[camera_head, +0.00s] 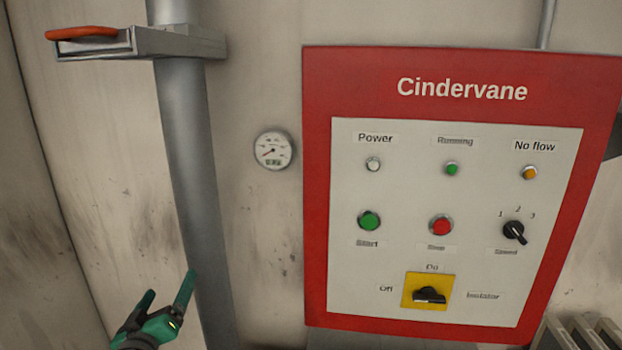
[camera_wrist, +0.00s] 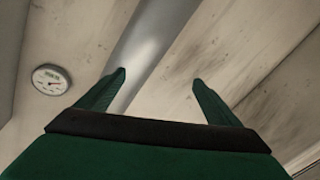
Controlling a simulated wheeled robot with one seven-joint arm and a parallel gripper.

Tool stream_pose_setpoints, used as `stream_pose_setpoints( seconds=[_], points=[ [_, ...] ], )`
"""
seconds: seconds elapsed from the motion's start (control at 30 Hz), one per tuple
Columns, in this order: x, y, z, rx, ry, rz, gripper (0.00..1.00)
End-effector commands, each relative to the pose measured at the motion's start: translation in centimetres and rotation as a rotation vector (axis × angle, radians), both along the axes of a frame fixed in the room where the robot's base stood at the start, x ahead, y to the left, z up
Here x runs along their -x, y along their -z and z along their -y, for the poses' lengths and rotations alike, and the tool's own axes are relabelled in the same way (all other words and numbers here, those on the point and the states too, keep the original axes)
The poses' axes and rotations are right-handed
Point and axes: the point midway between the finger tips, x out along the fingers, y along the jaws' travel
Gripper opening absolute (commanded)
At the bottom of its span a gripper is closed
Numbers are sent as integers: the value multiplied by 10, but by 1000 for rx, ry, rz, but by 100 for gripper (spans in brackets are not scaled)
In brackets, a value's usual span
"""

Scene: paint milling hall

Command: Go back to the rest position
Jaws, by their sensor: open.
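My green gripper (camera_head: 170,287) is at the lower left in the head view, in front of the wall and the grey pipe. Its two fingers are spread apart with nothing between them. In the wrist view the gripper (camera_wrist: 158,80) also shows open and empty, with the pipe (camera_wrist: 155,50) running behind the fingers. I cannot tell how far the fingertips are from the pipe.
A red-framed Cindervane panel (camera_head: 316,200) with buttons, lamps, a speed knob (camera_head: 514,232) and a yellow isolator switch (camera_head: 428,292) is on the right. A round gauge (camera_head: 273,150) is left of it. An orange-handled slide plate (camera_head: 130,43) crosses the pipe above. Free wall lies between.

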Motion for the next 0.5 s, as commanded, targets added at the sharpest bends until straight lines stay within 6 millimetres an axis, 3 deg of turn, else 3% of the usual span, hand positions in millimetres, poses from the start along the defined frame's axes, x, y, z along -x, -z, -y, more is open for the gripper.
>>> stream_pose_setpoints(
  seconds=[0.03, 0.2, 0.5],
  points=[
    [3, 25, 11, 7, -6, -15, 87],
    [18, 91, 44, 6, -34, -49, 87],
    [67, 190, 106, -22, -68, -107, 87]
  ],
)
